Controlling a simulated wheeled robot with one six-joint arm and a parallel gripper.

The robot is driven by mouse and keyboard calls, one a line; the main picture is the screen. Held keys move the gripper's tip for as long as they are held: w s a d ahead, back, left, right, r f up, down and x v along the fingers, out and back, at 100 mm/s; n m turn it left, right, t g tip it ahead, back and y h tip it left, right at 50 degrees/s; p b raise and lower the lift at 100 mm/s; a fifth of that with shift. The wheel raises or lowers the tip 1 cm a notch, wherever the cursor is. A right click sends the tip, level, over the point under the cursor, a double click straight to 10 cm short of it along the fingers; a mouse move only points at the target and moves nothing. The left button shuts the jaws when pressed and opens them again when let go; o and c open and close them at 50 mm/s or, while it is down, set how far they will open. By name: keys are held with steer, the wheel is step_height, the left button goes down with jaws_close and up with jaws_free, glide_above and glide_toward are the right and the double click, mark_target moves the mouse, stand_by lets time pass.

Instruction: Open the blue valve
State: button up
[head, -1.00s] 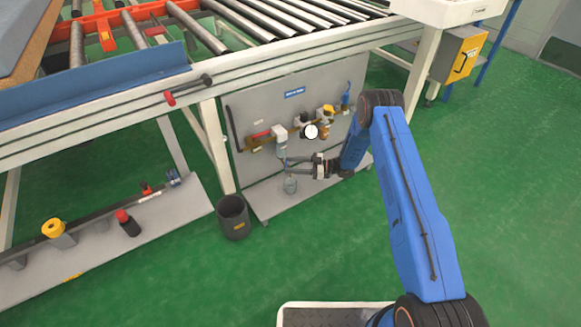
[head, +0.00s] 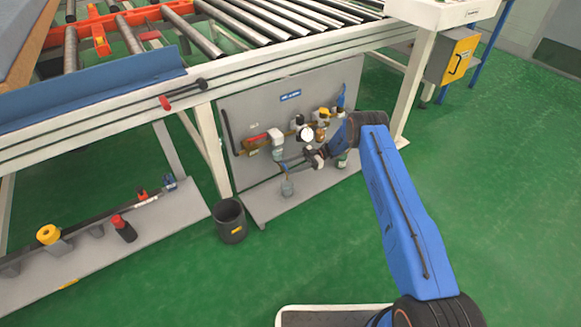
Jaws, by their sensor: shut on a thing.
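The panel (head: 300,92) under the roller conveyor carries a row of pipe fittings. The blue valve (head: 284,166) looks like a small blue piece below a pale, clear-bodied unit on the left of that row. My gripper (head: 286,164) reaches it from the right, its thin fingers pointing left. The fingers are shut on the blue valve, which they partly hide. How far the valve is turned is too small to tell.
A dark bin (head: 229,221) stands on the floor left of the panel. A low grey shelf (head: 95,255) with red, yellow and black parts lies further left. A yellow box (head: 459,57) hangs at right. The green floor at right is clear.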

steer(key=o, duration=1)
steer(key=shift+o, duration=0.2)
steer(key=shift+s+m+t, duration=0.1)
steer(key=shift+m+t, duration=0.2)
steer(key=shift+t, duration=0.1)
